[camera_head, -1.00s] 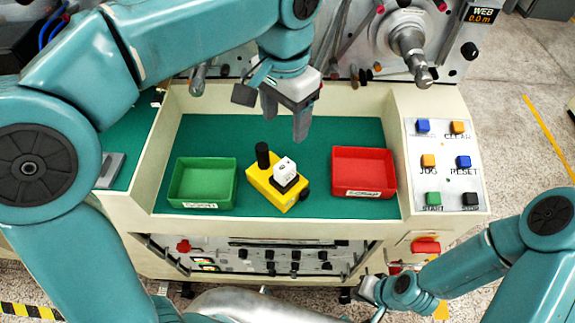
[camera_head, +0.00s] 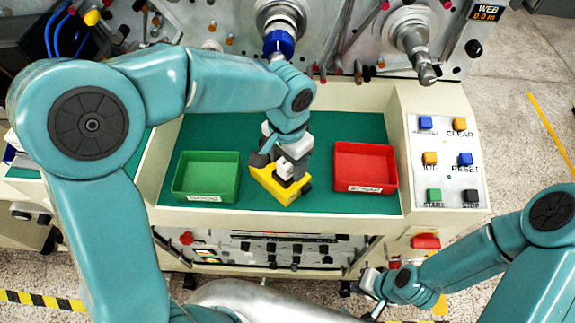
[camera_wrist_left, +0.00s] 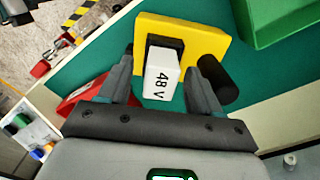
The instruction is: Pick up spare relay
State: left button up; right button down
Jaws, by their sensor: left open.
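The spare relay, a white block marked "48 V" (camera_wrist_left: 161,78), sits on a dark socket on a yellow base (camera_wrist_left: 218,42). In the head view the yellow base (camera_head: 292,198) stands on the green mat between two bins, and my gripper partly hides the relay. My left gripper (camera_wrist_left: 158,85) is open, with one finger on each side of the relay; I cannot tell whether they touch it. It also shows in the head view (camera_head: 279,170), pointing down. My right gripper (camera_head: 371,284) is low at the front, away from the relay; its jaws are too small to read.
A green bin (camera_head: 207,196) stands left of the yellow base and a red bin (camera_head: 365,188) stands right. A black cylinder (camera_wrist_left: 213,82) rises from the base close beside one left finger. A button panel (camera_head: 444,160) is at the right. Machine spindles (camera_head: 412,42) are behind.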

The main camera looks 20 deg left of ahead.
pick_arm(q)
jog(key=c, duration=1.1)
jog(key=shift+o, duration=0.2)
notch_tip(320, 180, up, 20)
